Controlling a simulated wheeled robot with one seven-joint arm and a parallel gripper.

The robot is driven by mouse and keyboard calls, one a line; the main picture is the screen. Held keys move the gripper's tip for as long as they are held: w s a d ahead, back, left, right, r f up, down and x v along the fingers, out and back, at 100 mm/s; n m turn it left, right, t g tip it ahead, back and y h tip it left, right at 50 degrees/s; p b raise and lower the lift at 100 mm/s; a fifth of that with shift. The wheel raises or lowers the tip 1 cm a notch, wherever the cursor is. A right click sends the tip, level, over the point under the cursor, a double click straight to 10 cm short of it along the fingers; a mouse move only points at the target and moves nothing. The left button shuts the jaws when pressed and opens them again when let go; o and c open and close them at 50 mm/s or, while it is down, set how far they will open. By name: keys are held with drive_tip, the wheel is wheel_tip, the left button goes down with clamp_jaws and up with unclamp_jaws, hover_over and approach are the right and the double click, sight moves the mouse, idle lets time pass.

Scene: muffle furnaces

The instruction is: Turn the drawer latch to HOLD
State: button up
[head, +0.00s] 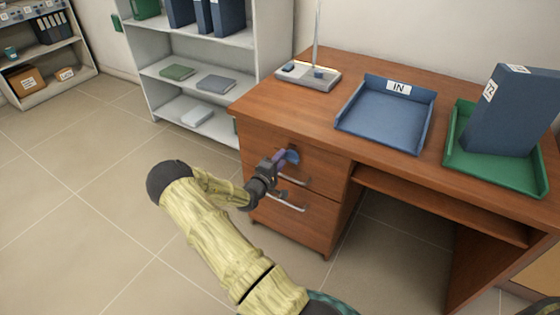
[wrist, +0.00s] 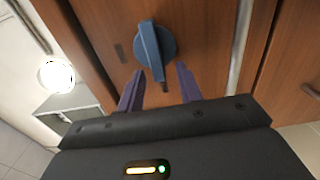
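The drawer latch is a blue round knob with a raised grip bar (wrist: 153,50) on the wooden drawer front, just ahead of my gripper in the wrist view. In the head view my gripper (head: 281,158) is at the drawer front. No HOLD marking is readable.
The wooden desk (head: 265,105) carries a blue IN tray (head: 385,131), a green tray (head: 490,177) with a blue binder (head: 512,110), and a grey lamp base (head: 307,77). Drawer handles (head: 287,203) stick out nearby. A white shelf (head: 200,55) stands to the left. The floor is clear.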

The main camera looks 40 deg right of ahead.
drive_tip(key=shift+a, duration=0.1)
drive_tip(key=p+v, duration=0.1)
drive_tip(key=v, duration=1.6)
drive_tip(key=shift+p, duration=0.4)
drive_tip(key=shift+s+a, duration=0.1)
drive_tip(key=shift+s, duration=0.05)
